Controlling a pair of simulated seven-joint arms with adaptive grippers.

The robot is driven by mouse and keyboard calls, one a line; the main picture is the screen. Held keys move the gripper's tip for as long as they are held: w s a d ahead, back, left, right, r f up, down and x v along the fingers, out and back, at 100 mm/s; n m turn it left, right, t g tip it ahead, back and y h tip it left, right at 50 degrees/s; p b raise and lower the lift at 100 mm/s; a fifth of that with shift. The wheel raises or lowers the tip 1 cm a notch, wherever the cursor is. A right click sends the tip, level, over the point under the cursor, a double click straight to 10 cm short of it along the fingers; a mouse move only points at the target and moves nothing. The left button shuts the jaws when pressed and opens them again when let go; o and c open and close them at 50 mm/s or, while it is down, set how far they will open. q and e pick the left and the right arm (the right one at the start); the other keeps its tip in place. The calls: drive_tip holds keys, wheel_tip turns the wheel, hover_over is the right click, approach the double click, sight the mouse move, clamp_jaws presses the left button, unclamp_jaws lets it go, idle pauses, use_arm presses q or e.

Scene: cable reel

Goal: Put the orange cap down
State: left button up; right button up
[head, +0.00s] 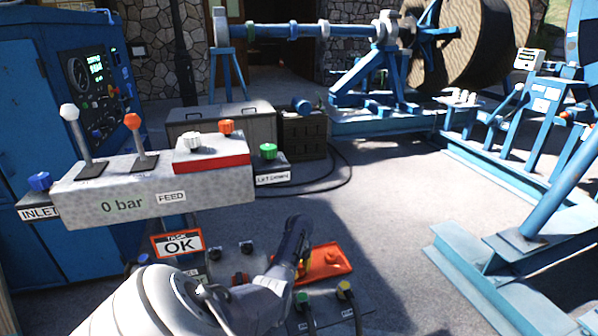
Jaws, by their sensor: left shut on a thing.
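My left gripper (301,250) reaches in from the bottom and is at the left side of an orange-red tray (322,276) low in the middle of the head view. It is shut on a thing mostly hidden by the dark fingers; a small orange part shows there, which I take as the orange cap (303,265). I cannot tell whether it touches the tray. A rounded orange shape (334,256) shows at the tray's right part. Another orange cap-like knob (226,127) stands on a red block (212,162) on the grey valve box. My right gripper is not in view.
The grey valve box (120,207) with two levers stands at left, with a blue knob (39,181) and a green knob (268,150) at its ends. Blue frames (500,262) stand at right; open floor lies between.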

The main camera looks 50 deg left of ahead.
use_arm(q)
drive_tip(key=shift+f, duration=0.2)
drive_tip(key=o, duration=1.1)
drive_tip(key=shift+r, duration=0.15)
wheel_tip(320, 180, up, 12)
drive_tip(key=shift+w+r, duration=0.1)
